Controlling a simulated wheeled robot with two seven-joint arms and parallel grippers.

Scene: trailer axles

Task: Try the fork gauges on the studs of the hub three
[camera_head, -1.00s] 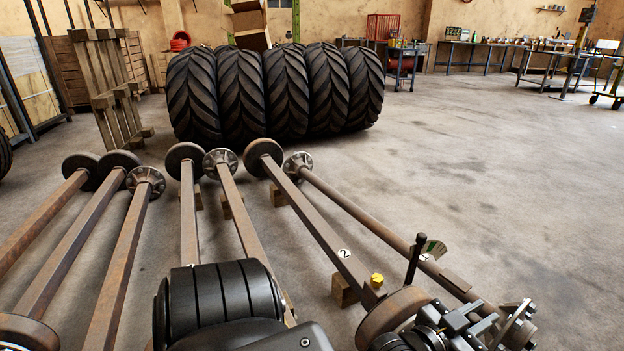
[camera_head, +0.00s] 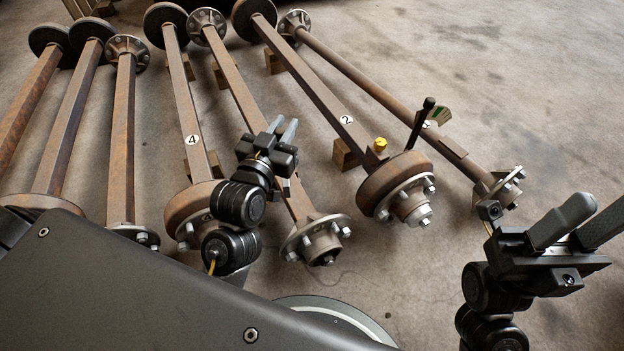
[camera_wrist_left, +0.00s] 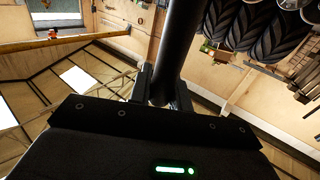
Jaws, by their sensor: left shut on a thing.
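The axle between those marked 4 and 2 ends in a studded hub (camera_head: 316,240); no number shows on it, so I cannot confirm it is three. My left gripper (camera_head: 282,130) is over this axle, beyond the hub. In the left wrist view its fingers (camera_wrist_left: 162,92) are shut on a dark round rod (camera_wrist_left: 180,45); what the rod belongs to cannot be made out. My right gripper (camera_head: 578,220) is at the right, fingers apart and empty.
Axle 4's drum (camera_head: 190,205) is close left of the hub, and axle 2's drum (camera_head: 395,185) is to its right. A yellow knob (camera_head: 380,145) sits beside axle 2. Wood blocks (camera_head: 345,153) support axles. Floor at the upper right is clear.

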